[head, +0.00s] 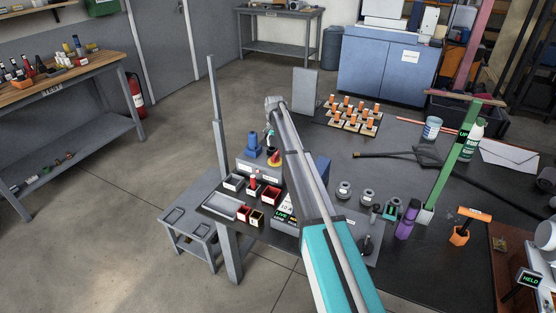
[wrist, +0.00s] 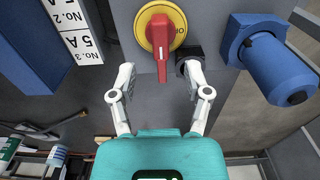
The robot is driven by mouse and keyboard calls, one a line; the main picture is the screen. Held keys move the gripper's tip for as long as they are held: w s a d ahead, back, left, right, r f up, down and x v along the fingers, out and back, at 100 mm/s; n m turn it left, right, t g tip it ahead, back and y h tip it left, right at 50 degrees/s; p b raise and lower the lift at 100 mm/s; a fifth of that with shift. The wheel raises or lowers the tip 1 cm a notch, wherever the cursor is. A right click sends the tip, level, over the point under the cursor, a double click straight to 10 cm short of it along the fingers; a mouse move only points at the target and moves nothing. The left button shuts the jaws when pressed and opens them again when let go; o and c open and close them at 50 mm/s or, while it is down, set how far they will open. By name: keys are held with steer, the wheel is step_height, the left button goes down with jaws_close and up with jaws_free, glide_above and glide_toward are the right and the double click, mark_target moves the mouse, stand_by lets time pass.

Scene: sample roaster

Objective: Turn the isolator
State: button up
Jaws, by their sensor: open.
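The isolator has a red handle (wrist: 159,48) on a round yellow plate (wrist: 146,20), fixed to a grey panel. The handle is straight and points down in the wrist view, with part of the word OFF readable at the plate's right. In the head view the isolator (head: 274,160) is small, on the grey box beyond the trays. The right fingertip overlaps a dark round fitting (wrist: 187,54); contact cannot be told.
A blue plug-like connector (wrist: 277,68) juts from the panel right of the isolator. A blue block (wrist: 37,45) and labels marked 5 A are at the left. In the head view, small trays (head: 234,183) stand before the box, and orange-topped pieces (head: 352,112) lie behind.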

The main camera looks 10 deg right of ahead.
mark_target(275, 154)
steer(key=shift+f+b, duration=2.85)
steer(key=shift+f, duration=0.35)
